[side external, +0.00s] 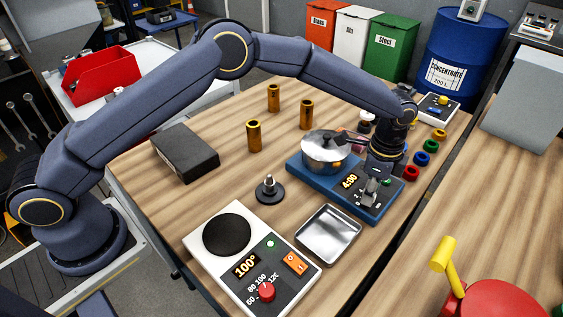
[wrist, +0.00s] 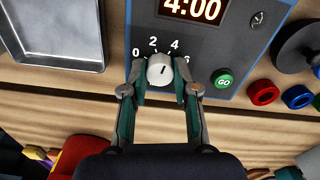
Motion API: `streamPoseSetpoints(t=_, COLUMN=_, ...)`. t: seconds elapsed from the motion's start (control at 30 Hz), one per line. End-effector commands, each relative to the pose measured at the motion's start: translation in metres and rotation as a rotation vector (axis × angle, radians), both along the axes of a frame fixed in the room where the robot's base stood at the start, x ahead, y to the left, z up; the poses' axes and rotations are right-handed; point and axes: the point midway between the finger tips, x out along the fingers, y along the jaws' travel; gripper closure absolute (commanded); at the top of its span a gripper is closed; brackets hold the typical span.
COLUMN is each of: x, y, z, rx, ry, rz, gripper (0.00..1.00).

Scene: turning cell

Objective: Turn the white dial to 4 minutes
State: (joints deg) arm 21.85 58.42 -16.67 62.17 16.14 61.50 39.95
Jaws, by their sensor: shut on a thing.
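The white dial (wrist: 160,71) sits on the front of the blue timer unit (wrist: 230,88), below its display (wrist: 192,8), which reads 4:00. The numbers 0, 2, 4 and part of a 6 show around the dial. Its dark pointer line points up and slightly right, between the 2 and the 4 or close to the 4. My gripper (wrist: 160,80) is shut on the dial, one finger on each side. In the side view my gripper (side external: 371,190) reaches down over the blue unit (side external: 296,166), hiding the dial. A steel pot (side external: 325,156) stands on the unit.
A green GO button (wrist: 223,79) is right of the dial. A metal tray (side external: 328,232) and a white hotplate (side external: 213,262) with a red knob (side external: 266,292) are nearby. Coloured rings (side external: 420,159) lie right of the unit. Brass cylinders (side external: 254,136) stand behind.

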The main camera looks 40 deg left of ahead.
Motion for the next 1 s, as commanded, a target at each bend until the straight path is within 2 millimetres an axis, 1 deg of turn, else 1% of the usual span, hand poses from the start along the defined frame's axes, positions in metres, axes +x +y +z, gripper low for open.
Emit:
streamPoseSetpoints(t=0.2, x=0.0005, y=0.0002, z=0.0009, rx=0.000, ry=-0.001, rz=-0.119, gripper=1.00)
streamPoseSetpoints(t=0.4, x=0.0005, y=0.0003, z=0.0008, rx=0.000, ry=-0.001, rz=-0.178, gripper=1.00)
streamPoseSetpoints(t=0.93, x=0.0006, y=0.0002, z=0.0008, rx=0.000, ry=-0.001, rz=-0.199, gripper=1.00)
streamPoseSetpoints(t=0.97, x=0.0006, y=0.0002, z=0.0008, rx=0.000, ry=-0.001, rz=-0.199, gripper=0.69)
streamPoseSetpoints(t=1.0, x=0.0006, y=0.0002, z=0.0008, rx=0.000, ry=-0.001, rz=-0.199, gripper=0.65)
